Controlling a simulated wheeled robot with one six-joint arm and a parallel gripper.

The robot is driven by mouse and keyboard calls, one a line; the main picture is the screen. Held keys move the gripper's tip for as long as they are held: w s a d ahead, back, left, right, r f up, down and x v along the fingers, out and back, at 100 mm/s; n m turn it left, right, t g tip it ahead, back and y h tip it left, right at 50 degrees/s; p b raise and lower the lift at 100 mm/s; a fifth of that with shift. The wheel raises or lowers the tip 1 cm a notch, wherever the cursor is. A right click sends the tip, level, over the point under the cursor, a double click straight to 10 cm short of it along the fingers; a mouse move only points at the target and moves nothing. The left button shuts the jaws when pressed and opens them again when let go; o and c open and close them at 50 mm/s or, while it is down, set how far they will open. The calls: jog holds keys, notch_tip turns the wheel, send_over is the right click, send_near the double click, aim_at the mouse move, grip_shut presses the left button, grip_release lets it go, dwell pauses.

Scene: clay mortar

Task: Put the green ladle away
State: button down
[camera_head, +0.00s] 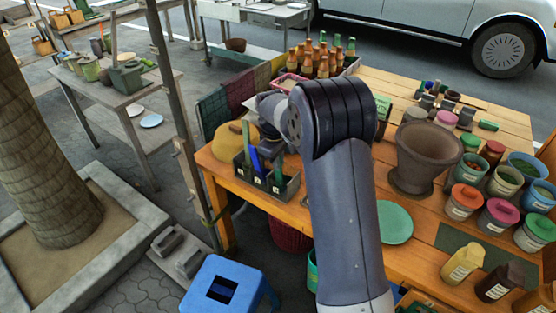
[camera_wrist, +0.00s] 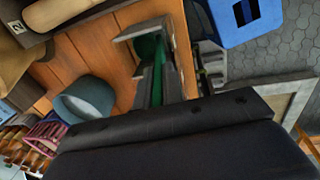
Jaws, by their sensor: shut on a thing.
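The green ladle (camera_wrist: 158,68) shows in the wrist view as a narrow green piece between the grey fingers of my gripper (camera_wrist: 158,80), which is shut on it. A rounder green part shows at its far end, close to grey walls. In the head view, a dark grey rack (camera_head: 266,188) with white labels stands at the table's left front edge. A blue handle (camera_head: 255,162) and green pieces rise from it. My arm hides most of my gripper there, just above the rack. I cannot tell whether the ladle is inside a compartment.
A wooden table (camera_head: 402,257) carries a brown mortar (camera_head: 420,160), a green plate (camera_head: 394,222) and several lidded jars at the right. Bottles (camera_head: 318,62) stand behind my arm. A blue stool (camera_head: 228,285) is on the paving below the rack.

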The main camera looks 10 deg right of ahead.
jog(key=c, duration=1.5)
grip_release()
jog(key=shift+o, duration=0.2)
notch_tip(320, 180, up, 11)
jog(key=s+a, duration=0.1)
jog(key=shift+f+b, duration=0.15)
jog(key=shift+b, duration=0.25)
